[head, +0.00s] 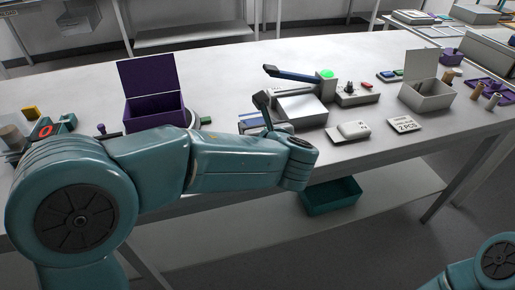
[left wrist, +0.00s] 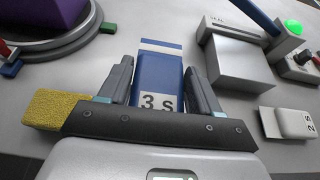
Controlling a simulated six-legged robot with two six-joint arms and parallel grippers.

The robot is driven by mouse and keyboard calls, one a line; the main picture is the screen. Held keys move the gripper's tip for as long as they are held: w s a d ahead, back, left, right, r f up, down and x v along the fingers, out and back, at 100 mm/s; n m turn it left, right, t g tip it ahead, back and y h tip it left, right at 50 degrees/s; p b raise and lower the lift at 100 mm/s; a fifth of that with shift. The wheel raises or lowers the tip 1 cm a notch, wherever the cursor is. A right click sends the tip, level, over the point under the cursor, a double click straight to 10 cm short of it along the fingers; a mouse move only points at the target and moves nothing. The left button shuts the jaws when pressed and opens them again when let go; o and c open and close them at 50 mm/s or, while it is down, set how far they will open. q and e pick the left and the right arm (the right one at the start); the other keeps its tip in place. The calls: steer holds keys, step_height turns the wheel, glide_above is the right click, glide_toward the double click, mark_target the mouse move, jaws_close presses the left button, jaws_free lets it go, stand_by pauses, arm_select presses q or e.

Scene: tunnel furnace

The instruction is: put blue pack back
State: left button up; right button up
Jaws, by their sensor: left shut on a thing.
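The blue pack (left wrist: 157,75) with white bands and a "3 S" label lies between the fingers of my left gripper (left wrist: 153,85) in the left wrist view. The gripper is shut on it. In the head view the pack (head: 249,122) shows at the table's front part, left of a grey press-like device (head: 300,108). My left gripper (head: 263,112) is partly hidden there by its own wrist. I cannot tell whether the pack touches the table. My right arm shows only at the lower right corner, and its gripper is out of view.
An open purple box (head: 155,108) stands left of the pack. The device has a raised dark-blue lever and a green button (head: 326,74). A white "2 S" pack (left wrist: 291,122) lies to the right. A yellow block (left wrist: 55,108) is beside the left finger. A green bin (head: 331,197) sits below.

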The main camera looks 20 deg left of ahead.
arm_select(q)
step_height(320, 180, down, 6)
steer(key=shift+r+b, duration=0.25)
steer(key=shift+b, duration=0.4)
steer(key=shift+f, duration=0.15)
steer(key=o, duration=1.2)
steer(key=shift+r, duration=0.25)
steer(key=p+v, duration=0.1)
steer(key=v, duration=1.1)
steer(key=shift+s+f, duration=0.1)
steer(key=shift+f, duration=0.05)
